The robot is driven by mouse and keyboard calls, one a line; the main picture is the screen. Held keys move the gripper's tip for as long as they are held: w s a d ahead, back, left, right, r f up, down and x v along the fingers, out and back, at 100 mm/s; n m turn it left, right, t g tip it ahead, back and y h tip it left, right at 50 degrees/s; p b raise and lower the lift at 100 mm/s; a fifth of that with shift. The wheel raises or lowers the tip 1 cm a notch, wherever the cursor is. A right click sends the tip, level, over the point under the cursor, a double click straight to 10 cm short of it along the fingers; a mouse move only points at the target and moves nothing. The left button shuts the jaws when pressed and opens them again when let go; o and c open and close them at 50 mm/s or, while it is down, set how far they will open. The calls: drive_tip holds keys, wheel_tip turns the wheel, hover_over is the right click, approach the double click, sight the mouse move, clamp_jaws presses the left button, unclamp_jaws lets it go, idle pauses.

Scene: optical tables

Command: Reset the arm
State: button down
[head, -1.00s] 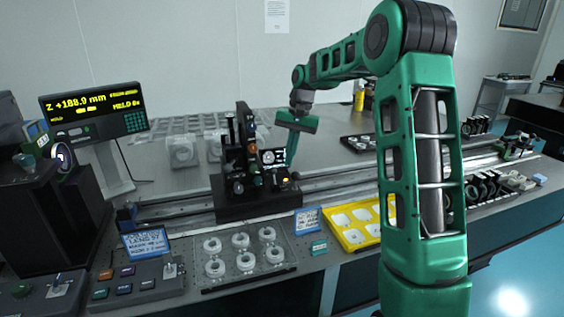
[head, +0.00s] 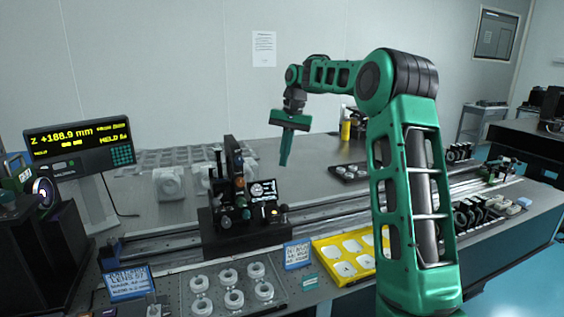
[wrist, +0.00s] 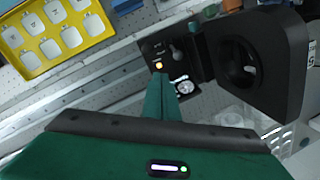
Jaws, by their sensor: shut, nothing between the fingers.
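My green arm rises at the right of the head view and bends left over the optical table (head: 320,205). My gripper (head: 284,163) points down above the table, up and to the right of the black optical mount (head: 232,205). Its fingers are together and hold nothing. In the wrist view my gripper (wrist: 163,80) shows its closed green fingers, with the black mount (wrist: 250,60) beyond and to the right. A small lit orange button (wrist: 158,65) shows near the fingertips in that view.
A yellow tray (head: 316,243) and a clear plate of several white rings (head: 180,290) lie at the front edge. A rail (head: 340,216) crosses the table. A display (head: 80,143) reading Z +188.9 mm stands at left. The space around my raised gripper looks clear.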

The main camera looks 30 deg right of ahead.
drive_tip(key=s+f, duration=0.4)
drive_tip(key=s, duration=1.1)
drive_tip(key=s+a+f+n+h, duration=0.1)
drive_tip(key=s+f, duration=0.3)
drive_tip(key=s, duration=1.1)
drive_tip(key=s+a+f, duration=0.1)
drive_tip(key=s+f, duration=0.3)
drive_tip(key=s, duration=1.2)
drive_tip(key=shift+f+n+h, duration=0.15)
drive_tip(key=shift+n+h, duration=0.15)
drive_tip(key=shift+h, duration=0.1)
drive_tip(key=shift+w+a, duration=0.1)
drive_tip(key=shift+w+f, duration=0.25)
drive_tip(key=shift+w, duration=0.4)
